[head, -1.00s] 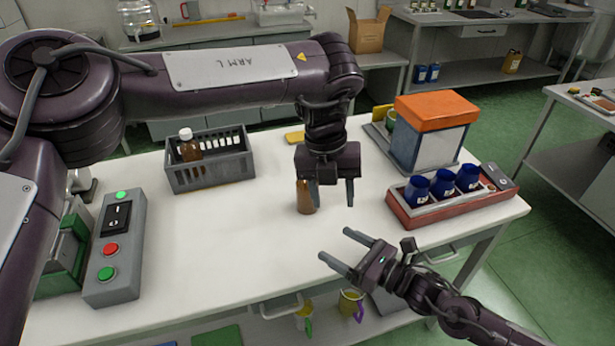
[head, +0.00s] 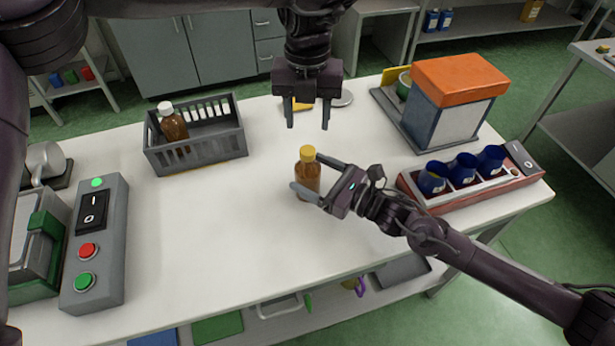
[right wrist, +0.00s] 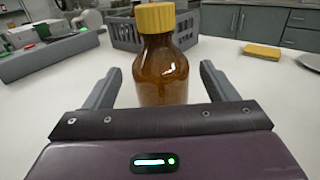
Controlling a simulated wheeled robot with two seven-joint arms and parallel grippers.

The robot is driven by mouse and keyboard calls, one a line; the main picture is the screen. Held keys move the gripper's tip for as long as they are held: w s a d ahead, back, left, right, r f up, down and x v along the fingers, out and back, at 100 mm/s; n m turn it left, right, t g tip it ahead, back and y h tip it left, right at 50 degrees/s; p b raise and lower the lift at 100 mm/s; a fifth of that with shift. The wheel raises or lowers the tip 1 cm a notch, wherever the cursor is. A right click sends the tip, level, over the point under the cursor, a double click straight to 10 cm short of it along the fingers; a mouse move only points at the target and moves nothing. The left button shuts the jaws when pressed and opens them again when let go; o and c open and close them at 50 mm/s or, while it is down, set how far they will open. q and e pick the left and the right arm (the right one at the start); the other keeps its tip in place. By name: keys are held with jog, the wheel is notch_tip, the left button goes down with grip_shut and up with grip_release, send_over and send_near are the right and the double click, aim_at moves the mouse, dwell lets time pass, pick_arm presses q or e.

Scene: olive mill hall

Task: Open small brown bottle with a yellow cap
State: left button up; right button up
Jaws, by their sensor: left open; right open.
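The small brown bottle (head: 306,177) with a yellow cap (head: 308,153) stands upright on the white table. In the right wrist view the bottle (right wrist: 163,75) is between the open fingers, with its yellow cap (right wrist: 155,17) on top. My right gripper (head: 306,178) is open around the bottle's body, with a gap visible on both sides in the wrist view. My left gripper (head: 308,122) is open and empty, pointing down above and behind the bottle. In the head view it is higher than the cap and apart from it.
A grey crate (head: 197,157) holding a brown bottle with a white cap (head: 173,122) stands at the back left. A button box (head: 95,245) is at the left. An orange-topped box (head: 455,105) and a red tray (head: 435,203) with blue cups stand at the right. The front middle is clear.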

pick_arm(q)
jog(key=shift+w, duration=0.2)
pick_arm(e)
jog(key=shift+w+a, duration=0.6)
jog(key=shift+a, duration=0.15)
pick_arm(q)
jog(key=shift+s, duration=0.15)
pick_arm(e)
jog(key=shift+c, duration=0.3)
